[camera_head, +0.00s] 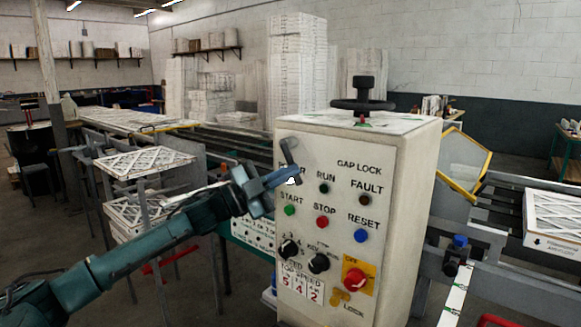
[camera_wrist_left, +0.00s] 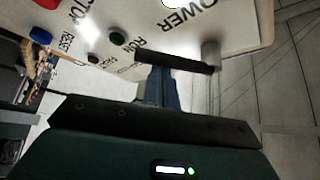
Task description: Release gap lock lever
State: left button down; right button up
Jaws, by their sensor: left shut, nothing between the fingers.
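The grey control cabinet (camera_head: 400,190) stands right of centre, with GAP LOCK printed on its panel. A dark bar (camera_head: 287,151), apparently the gap lock lever, slants at the panel's upper left edge. In the left wrist view the bar (camera_wrist_left: 178,62) lies across the middle, and its right end meets a grey cylinder (camera_wrist_left: 210,56). My left gripper (camera_head: 291,176) is shut and empty at the bar's lower part. In the left wrist view its blue fingers (camera_wrist_left: 160,72) reach the bar; I cannot tell if they touch. My right gripper is not in view.
A black handwheel (camera_head: 363,104) sits on the cabinet top. Push buttons, selector knobs and a red switch (camera_head: 355,279) project from the panel close to my left gripper. A conveyor (camera_head: 240,140) runs behind, and boxed filters (camera_head: 144,161) stand at the left.

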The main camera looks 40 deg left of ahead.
pick_arm(q)
jog(key=shift+w+a+f, duration=0.1)
jog(key=shift+a+f, duration=0.15)
jog(key=shift+a, duration=0.45)
jog(key=shift+a+f, duration=0.25)
jog(key=shift+a, duration=0.45)
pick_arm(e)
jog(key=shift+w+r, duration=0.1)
pick_arm(q)
jog(key=shift+a, duration=0.2)
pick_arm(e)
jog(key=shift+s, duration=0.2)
